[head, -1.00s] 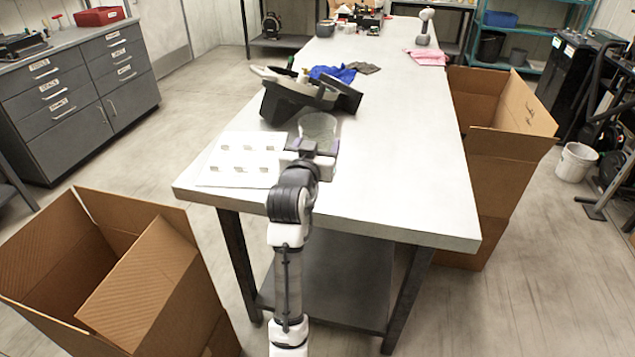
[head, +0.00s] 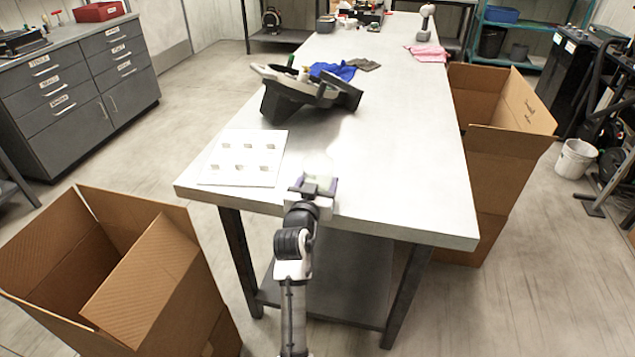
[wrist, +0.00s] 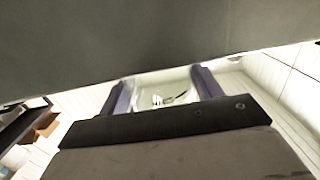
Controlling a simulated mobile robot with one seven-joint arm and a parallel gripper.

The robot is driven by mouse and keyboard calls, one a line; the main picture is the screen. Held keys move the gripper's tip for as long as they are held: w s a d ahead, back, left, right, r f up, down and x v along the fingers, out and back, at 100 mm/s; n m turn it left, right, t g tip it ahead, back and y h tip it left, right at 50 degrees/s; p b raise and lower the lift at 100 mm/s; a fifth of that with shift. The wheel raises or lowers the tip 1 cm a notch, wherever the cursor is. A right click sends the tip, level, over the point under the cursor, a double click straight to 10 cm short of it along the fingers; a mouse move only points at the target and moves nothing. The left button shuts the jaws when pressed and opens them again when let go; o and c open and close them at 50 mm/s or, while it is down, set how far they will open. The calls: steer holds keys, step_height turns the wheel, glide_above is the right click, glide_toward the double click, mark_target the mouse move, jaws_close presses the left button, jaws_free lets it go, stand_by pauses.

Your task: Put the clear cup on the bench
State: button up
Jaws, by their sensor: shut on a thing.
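The clear cup (wrist: 165,85) is between the two purple fingers of my gripper (wrist: 163,92) in the wrist view. My gripper is shut on it. In the head view my gripper (head: 319,186) is over the near edge of the long pale-topped bench (head: 400,165). The cup (head: 321,178) is hard to make out there, pale against the bench top. I cannot tell whether it touches the bench. A dark part covers the upper half of the wrist view.
A white plate with several square holes (head: 243,178) lies on the bench to the left of my gripper. A black seed meter (head: 305,95) stands behind, with a blue cloth (head: 332,71) beyond. Open cardboard boxes stand left (head: 140,280) and right (head: 500,150).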

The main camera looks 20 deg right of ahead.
steer(key=shift+f, duration=0.2)
steer(key=o, duration=1)
steer(key=shift+c, duration=0.2)
